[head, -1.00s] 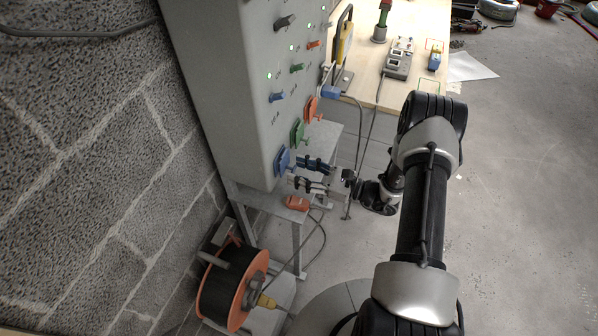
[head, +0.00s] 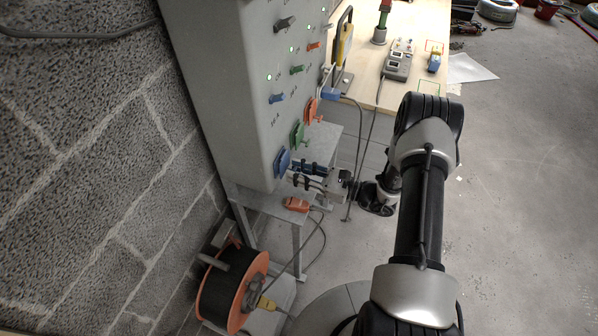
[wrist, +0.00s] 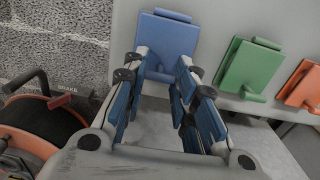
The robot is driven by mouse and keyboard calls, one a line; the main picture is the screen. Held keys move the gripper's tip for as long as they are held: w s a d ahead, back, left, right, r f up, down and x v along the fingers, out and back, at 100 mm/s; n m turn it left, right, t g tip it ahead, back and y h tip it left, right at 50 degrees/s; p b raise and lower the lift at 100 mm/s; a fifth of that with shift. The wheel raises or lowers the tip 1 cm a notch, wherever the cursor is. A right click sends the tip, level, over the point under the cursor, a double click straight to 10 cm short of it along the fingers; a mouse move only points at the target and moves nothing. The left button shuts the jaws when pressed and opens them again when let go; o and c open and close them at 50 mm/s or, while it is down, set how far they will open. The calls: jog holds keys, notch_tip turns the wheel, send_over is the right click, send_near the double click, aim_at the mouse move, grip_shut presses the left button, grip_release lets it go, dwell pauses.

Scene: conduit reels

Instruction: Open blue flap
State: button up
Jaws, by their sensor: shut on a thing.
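The blue flap (head: 283,163) is the lowest of three coloured flaps on the front of the grey cabinet. In the wrist view the blue flap (wrist: 167,34) lies flat against the cabinet face, with a small blue tab (wrist: 159,73) at its lower edge. My gripper (head: 298,174) is in front of it, its fingers pointing at the cabinet. In the wrist view my gripper (wrist: 162,68) is shut on the tab, one fingertip on each side. The fingertips partly cover the lower edge of the flap.
A green flap (wrist: 252,68) and an orange flap (wrist: 303,86) sit to the right on the cabinet (head: 225,95). A cable reel (head: 232,290) stands below. An orange plug (head: 297,204) lies on the grey shelf under the cabinet. A wooden table (head: 415,20) is behind.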

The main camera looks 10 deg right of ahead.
grip_shut()
jog(key=shift+r+p, duration=0.15)
jog(key=shift+p, duration=0.15)
jog(key=h+p, duration=0.1)
jog(key=p, duration=0.1)
jog(key=d+r+g+h+p, duration=0.1)
jog(key=shift+s+r+p, duration=0.25)
jog(key=shift+s+p, duration=0.1)
notch_tip(320, 180, up, 7)
jog(key=g+h+p, duration=0.7)
jog(key=h+p, duration=0.3)
jog(key=p, duration=1.3)
jog(key=shift+s+d+r+g+p, duration=0.15)
jog(key=shift+s+d+g+p, duration=0.2)
jog(key=shift+d+g+p, duration=0.05)
jog(key=shift+h+p, duration=0.3)
jog(key=shift+p, duration=0.65)
